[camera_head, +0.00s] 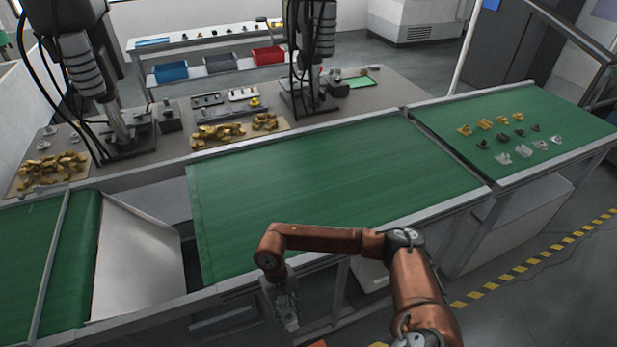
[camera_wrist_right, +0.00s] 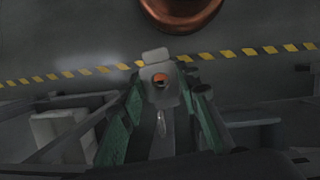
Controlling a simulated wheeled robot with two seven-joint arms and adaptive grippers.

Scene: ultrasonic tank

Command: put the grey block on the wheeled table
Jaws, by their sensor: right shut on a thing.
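My right gripper (camera_head: 287,308) hangs in front of the conveyor's near edge, pointing down. It is shut on a small light grey piece, which I take to be the grey block (camera_head: 291,324). In the right wrist view the grey block (camera_wrist_right: 158,88) shows between the fingers, with an orange spot in its middle. Several similar grey pieces (camera_head: 523,151) lie on the right-hand green belt. I cannot make out the wheeled table in either view. My left gripper is not in view.
The wide green belt (camera_head: 320,180) behind my right arm is bare. The right belt (camera_head: 470,115) carries rows of gold, dark and grey parts. A metal chute (camera_head: 135,262) is at the left. Yellow-and-black floor tape (camera_head: 535,262) crosses open floor at the right.

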